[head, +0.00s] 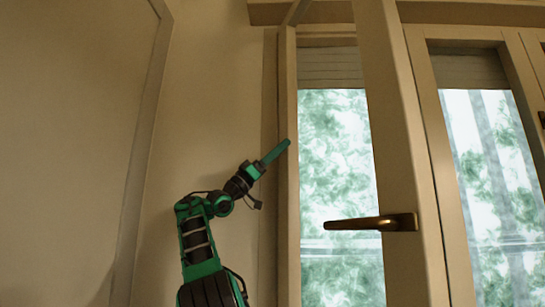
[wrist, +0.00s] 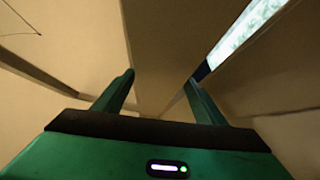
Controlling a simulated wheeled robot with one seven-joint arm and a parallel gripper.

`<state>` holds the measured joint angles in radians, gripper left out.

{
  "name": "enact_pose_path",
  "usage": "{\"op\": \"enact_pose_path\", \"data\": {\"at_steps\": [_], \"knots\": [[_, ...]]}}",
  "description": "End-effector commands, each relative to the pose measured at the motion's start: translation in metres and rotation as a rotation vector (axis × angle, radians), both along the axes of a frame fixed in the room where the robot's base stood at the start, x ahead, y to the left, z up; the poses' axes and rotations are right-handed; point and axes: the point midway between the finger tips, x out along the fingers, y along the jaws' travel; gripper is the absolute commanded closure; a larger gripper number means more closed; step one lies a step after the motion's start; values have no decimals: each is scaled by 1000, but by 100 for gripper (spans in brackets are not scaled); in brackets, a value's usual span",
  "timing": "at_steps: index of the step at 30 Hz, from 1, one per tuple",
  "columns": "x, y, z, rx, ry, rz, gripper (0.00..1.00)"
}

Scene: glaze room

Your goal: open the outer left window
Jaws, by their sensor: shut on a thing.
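The left window's sash (head: 402,150) has a pale frame and appears swung inward, its handle side nearer to me in the head view. Its brass handle (head: 385,222) lies level, with the lever pointing left. My gripper (head: 287,143) is at the pale upright edge on the left side of this window, away from the handle. In the wrist view my two fingers (wrist: 160,92) stand apart with a pale upright part (wrist: 165,50) between them; they are shut on it, seemingly the sash's edge. The exact contact is hard to see.
A second window (head: 485,170) stands to the right, its opening edge partly behind the sash. Plain wall (head: 225,110) lies left of the window, and a large pale panel (head: 70,140) fills the far left. A slice of glass (wrist: 245,30) shows in the wrist view.

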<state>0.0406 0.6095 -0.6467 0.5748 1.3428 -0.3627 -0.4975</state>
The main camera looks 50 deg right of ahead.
Motion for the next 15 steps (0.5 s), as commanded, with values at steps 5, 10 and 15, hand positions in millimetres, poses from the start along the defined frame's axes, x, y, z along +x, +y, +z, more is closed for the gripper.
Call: {"op": "enact_pose_path", "data": {"at_steps": [5,10,15], "knots": [[8,3,-3,5,8,13,17],[7,5,-1,3,4,13,17],[6,6,-2,1,4,12,17]]}}
